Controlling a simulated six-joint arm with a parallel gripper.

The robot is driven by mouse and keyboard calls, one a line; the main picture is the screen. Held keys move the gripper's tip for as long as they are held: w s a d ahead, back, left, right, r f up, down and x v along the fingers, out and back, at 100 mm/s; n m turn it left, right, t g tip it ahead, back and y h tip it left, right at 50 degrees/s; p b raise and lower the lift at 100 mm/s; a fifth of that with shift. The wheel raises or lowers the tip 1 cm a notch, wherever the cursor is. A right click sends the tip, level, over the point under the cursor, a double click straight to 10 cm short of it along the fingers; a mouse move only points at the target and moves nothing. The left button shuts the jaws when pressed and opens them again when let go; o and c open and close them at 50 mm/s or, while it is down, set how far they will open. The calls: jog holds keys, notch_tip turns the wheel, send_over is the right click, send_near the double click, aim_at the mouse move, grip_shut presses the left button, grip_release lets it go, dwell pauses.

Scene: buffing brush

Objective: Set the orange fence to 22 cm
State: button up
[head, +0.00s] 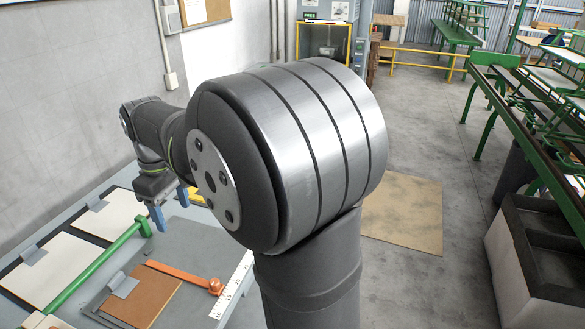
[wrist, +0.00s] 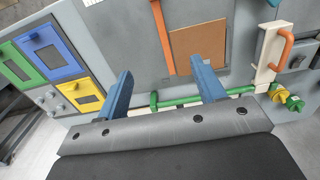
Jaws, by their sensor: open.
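The orange fence (head: 182,276) is a flat bar lying across the grey bench plate, with a round orange knob (head: 216,286) at its right end. That end is beside a white scale (head: 236,281) with printed numbers; the exact reading is too small to tell. A brown board (head: 143,297) lies along the fence's near side. The fence (wrist: 162,36) also shows in the wrist view, beyond my fingers. My gripper (head: 172,216) has two blue fingers spread apart with nothing between them. It is above the bench, behind and left of the fence, not touching it.
A green bar (head: 98,267) runs along the bench left of the fence. White boards (head: 43,268) with grey clips lie left of it. In the wrist view, coloured panels (wrist: 43,54) are at left and an orange handle (wrist: 281,48) at right. My arm hides part of the bench.

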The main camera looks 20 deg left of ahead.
aim_at(214, 282)
jog(key=d+f, duration=0.1)
jog(key=d, duration=0.1)
jog(key=d+f, duration=0.1)
jog(key=d, duration=0.1)
jog(key=d+f, duration=0.1)
jog(key=d, duration=0.1)
jog(key=shift+s+f, duration=0.15)
jog(key=shift+f, duration=0.1)
jog(key=c, duration=0.3)
jog(key=f, duration=1.7)
jog(key=shift+d+f, duration=0.3)
jog(key=shift+f, duration=0.1)
grip_shut()
